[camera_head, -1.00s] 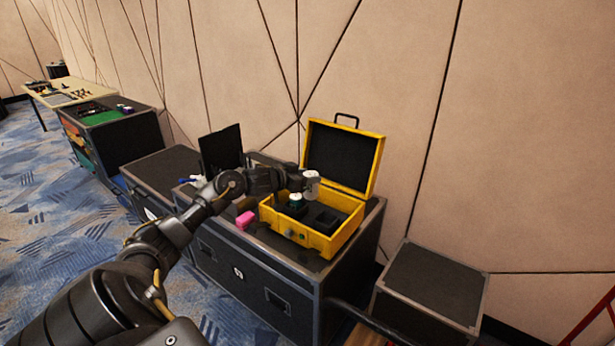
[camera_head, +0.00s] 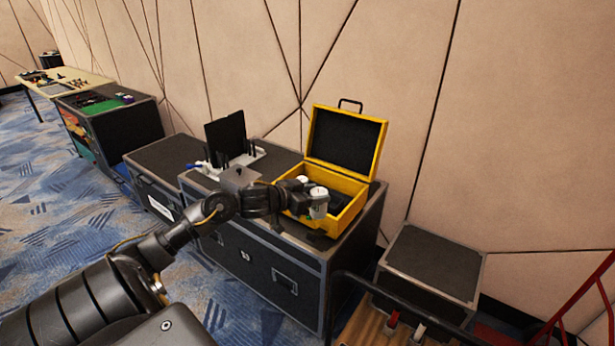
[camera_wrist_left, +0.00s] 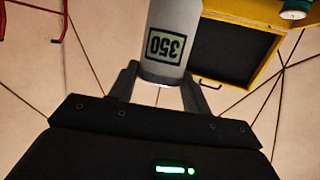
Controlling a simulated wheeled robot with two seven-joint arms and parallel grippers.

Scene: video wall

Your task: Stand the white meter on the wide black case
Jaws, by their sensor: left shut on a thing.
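The white meter (camera_head: 318,205) is held upright in my left gripper (camera_head: 307,204), in front of the open yellow case. In the left wrist view the meter (camera_wrist_left: 172,35) shows a dark-framed display reading 350, between the two fingers (camera_wrist_left: 158,88). A black case (camera_head: 262,262) with metal edges carries the yellow case on its top. The meter looks to be above this top, near its front edge; I cannot tell the gap. My forearm hides part of the top. My right gripper is not in view.
The yellow case (camera_head: 347,216), lid up, holds a white-topped item (camera_head: 303,180). A dark screen (camera_head: 226,138) and small items stand behind my wrist. A lower black case (camera_head: 432,262) stands right, beside a wooden-decked cart (camera_head: 365,328) and red rails (camera_head: 585,300).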

